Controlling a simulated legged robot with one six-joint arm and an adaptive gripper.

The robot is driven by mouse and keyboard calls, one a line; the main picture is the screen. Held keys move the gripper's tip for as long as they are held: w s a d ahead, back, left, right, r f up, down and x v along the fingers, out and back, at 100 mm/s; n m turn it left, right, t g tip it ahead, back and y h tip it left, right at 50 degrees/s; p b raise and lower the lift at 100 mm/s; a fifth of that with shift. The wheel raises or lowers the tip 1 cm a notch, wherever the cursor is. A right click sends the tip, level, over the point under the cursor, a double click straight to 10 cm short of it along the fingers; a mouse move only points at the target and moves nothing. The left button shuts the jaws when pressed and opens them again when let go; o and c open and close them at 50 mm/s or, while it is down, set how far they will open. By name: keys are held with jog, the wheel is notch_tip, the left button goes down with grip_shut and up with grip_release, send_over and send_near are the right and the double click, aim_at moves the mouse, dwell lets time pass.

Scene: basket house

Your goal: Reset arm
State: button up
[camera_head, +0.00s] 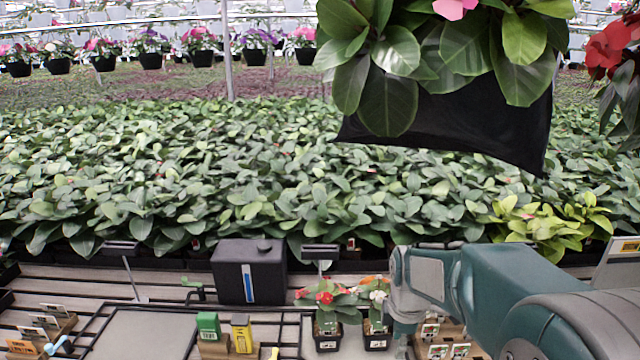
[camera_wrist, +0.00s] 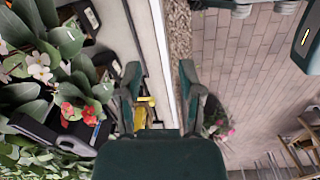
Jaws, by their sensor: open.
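My gripper (camera_wrist: 160,98) shows in the wrist view with its two dark green fingers apart and nothing between them. Beyond the fingers lie the edge of the bench and a brick floor. In the head view my teal arm reaches in from the lower right, over the bench. The gripper's fingers cannot be made out there.
Potted plants with red flowers (camera_head: 327,312) and white flowers (camera_head: 377,305) stand beside my arm. A black tank (camera_head: 249,271), a green box (camera_head: 208,326) and a yellow box (camera_head: 242,333) stand to the left. A large black pot (camera_head: 450,125) hangs above. Dense plants fill the back.

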jog(key=s+r+m+t, duration=0.2)
jog(key=s+r+m, duration=0.3)
jog(key=s+m, duration=0.3)
jog(key=s+r+m+t, duration=0.3)
jog(key=s+r+m, duration=0.3)
jog(key=s, duration=0.5)
jog(key=m, duration=0.2)
jog(key=shift+s+m, duration=0.25)
jog(key=shift+m, duration=0.05)
